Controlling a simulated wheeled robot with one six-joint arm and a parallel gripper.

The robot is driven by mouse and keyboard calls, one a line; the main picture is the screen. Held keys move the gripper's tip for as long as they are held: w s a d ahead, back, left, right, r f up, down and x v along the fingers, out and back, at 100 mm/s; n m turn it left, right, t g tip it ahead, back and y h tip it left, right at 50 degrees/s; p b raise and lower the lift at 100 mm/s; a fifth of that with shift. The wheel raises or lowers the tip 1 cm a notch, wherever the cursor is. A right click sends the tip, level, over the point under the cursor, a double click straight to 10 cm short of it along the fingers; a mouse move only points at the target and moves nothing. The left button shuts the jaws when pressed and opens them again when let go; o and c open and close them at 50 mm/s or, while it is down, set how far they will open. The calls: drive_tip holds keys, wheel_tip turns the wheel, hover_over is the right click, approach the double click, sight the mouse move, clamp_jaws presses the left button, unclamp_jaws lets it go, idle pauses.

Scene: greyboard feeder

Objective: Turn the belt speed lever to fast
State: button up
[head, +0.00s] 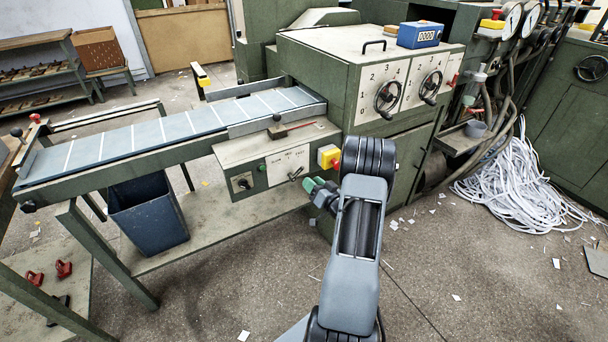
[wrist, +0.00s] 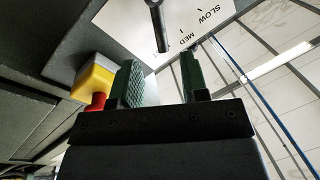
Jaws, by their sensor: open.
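The belt speed lever (head: 296,174) is a small dark lever on the front of the green control box under the belt. It shows in the wrist view as a dark rod (wrist: 157,25) in front of a white label plate (wrist: 120,18) reading SLOW and MED. The FAST label is not readable there, and I cannot tell the exact setting. My gripper (head: 316,188) is just right of and in front of the lever. Its green fingers (wrist: 162,76) are open and empty, with the rod ahead of the gap between them and apart from them.
A yellow box with a red button (head: 329,157) sits right beside the lever's plate, close to one finger in the wrist view (wrist: 95,82). A dial (head: 242,182) and a green button are left on the box. A blue bin (head: 148,212) stands below the belt (head: 160,132).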

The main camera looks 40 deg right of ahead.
drive_tip(key=s, duration=0.6)
drive_tip(key=shift+s+f, duration=0.15)
drive_tip(key=shift+f, duration=0.15)
